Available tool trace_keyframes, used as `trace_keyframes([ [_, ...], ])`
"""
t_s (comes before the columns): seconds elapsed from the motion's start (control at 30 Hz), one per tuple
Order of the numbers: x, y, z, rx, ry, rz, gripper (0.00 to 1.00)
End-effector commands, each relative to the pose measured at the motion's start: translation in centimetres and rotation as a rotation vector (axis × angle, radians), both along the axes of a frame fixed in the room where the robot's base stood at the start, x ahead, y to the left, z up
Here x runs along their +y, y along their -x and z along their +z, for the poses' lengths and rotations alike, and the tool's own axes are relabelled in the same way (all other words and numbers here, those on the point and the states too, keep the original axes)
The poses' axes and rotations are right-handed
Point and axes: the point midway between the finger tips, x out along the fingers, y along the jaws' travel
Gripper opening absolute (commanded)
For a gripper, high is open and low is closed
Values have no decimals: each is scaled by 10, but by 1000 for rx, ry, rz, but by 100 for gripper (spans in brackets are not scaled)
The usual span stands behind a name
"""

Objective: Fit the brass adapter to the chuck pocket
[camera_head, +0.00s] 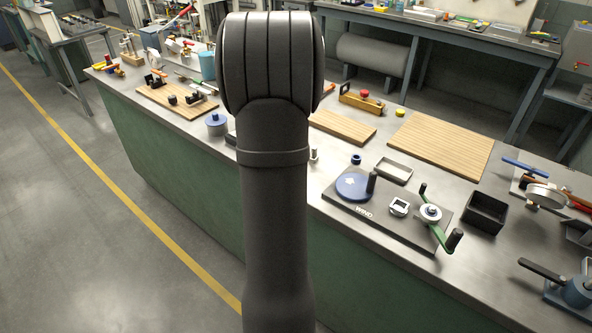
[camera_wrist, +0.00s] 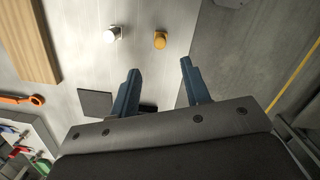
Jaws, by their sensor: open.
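The brass adapter (camera_wrist: 160,40) looks like a short brass-orange cylinder on the grey bench top in the wrist view. My gripper (camera_wrist: 160,68) is open and empty, and the adapter shows beyond the gap between its two dark blue fingers, apart from them. In the head view my arm hides the gripper, and I cannot find the adapter there. No part is clearly recognisable as the chuck pocket. A dark base plate (camera_head: 368,222) carries a blue disc with a handle (camera_head: 353,187), a small pale square block with an opening (camera_head: 399,207) and a round metal part with a green lever (camera_head: 431,212).
A silver cylinder (camera_wrist: 112,33) stands left of the adapter, with a wooden board (camera_wrist: 32,40) farther left. The bench edge and floor are at the right of the wrist view. A black open box (camera_head: 486,212) and shallow metal tray (camera_head: 393,170) flank the base plate.

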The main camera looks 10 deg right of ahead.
Motion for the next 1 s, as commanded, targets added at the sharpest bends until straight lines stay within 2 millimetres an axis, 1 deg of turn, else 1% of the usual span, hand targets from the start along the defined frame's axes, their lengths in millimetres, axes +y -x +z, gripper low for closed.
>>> trace_keyframes([
  [0.03,-2,1,-12,3,0,-1,43],
  [0.1,-3,2,-27,3,0,-1,43],
  [0.2,-5,3,-47,3,0,-1,43],
  [0.3,-7,3,-62,1,0,-1,43],
  [0.57,-8,3,-81,1,0,-1,43],
  [0.7,-7,2,-103,3,0,-1,43],
  [0.83,-8,2,-120,0,-2,-1,43],
  [0.9,-9,2,-125,-1,-2,-1,43],
  [1.0,-9,2,-127,-2,-2,-1,43],
])
